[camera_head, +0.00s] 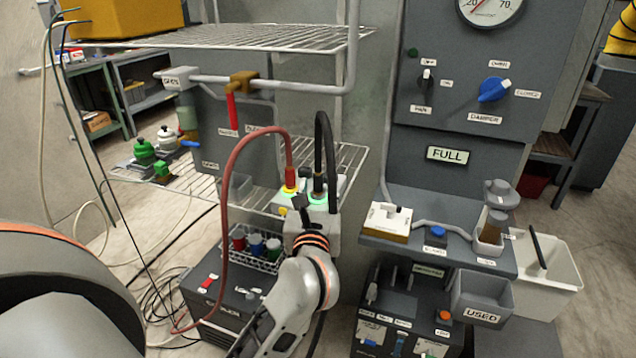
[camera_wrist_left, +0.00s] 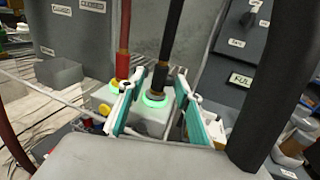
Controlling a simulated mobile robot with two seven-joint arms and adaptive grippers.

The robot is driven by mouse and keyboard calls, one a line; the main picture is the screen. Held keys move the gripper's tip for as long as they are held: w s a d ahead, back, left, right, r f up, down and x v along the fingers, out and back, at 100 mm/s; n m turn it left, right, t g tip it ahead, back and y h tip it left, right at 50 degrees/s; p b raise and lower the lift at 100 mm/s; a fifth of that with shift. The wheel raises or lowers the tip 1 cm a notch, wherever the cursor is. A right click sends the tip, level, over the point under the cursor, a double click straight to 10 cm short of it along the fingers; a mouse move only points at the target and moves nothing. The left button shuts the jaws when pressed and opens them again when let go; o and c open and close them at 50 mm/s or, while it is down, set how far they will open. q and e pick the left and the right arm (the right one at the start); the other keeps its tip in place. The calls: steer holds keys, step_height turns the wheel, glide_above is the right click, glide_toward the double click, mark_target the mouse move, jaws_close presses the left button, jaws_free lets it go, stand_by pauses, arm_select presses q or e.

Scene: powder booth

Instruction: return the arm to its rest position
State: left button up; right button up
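My left arm comes up from the bottom middle of the head view. Its gripper (camera_head: 303,204) is in front of the grey connector box (camera_head: 322,221), and arm links hide part of the box. In the left wrist view the teal-lined fingers (camera_wrist_left: 160,82) are apart, with a visible gap on each side of the black plug (camera_wrist_left: 158,79). The black plug stands in a green-lit socket with its cable rising. The red plug (camera_head: 290,178) stands in a second lit socket to its left, its red hose looping down. My right gripper is not in view.
A wire shelf (camera_head: 345,160) is behind the box. A bottle crate (camera_head: 258,262) and dark case (camera_head: 215,300) are left of the arm. The control panel (camera_head: 470,150) and its ledge with a white box (camera_head: 388,222) are at right. The red hose (camera_head: 222,200) loops close to my arm.

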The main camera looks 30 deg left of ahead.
arm_select(q)
steer(key=v, duration=0.8)
steer(key=shift+s, duration=0.3)
